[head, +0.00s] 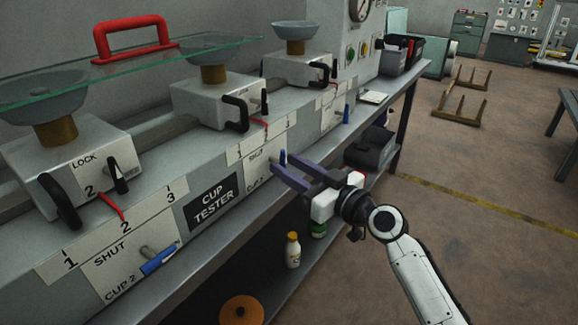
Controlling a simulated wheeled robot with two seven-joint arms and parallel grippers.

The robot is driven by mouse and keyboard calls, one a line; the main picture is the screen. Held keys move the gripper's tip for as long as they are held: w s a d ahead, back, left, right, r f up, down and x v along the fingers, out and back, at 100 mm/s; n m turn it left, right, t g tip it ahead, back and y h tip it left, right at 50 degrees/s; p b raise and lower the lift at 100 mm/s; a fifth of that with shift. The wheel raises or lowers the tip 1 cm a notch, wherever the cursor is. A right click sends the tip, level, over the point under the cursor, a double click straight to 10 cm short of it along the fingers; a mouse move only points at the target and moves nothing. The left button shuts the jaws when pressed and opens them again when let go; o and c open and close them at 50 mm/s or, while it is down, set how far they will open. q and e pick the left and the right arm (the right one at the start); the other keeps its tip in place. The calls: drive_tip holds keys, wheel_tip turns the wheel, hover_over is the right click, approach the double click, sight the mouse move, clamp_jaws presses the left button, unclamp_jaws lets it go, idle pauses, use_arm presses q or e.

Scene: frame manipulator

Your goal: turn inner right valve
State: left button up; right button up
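Several blue-handled valves sit on the front of the long grey cup tester (212,204). The middle valve's blue handle (283,157) stands roughly upright beside a "SHUT" label. My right gripper (280,163) reaches in from the right with its two purple fingers spread apart. Its fingertips are at the middle valve's handle, which shows close to or between them; I cannot tell whether they touch. The near valve's blue handle (158,261) is tilted, beside "CUP 2". A farther blue handle (346,113) points upward. My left gripper is not in view.
A white bottle (293,250) and an orange disc (241,310) are on the lower shelf. Open floor lies to the right.

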drive_tip(key=shift+w+a, duration=0.2)
drive_tip(key=c, duration=0.6)
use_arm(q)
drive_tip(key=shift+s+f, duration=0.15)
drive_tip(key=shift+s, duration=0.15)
use_arm(e)
clamp_jaws()
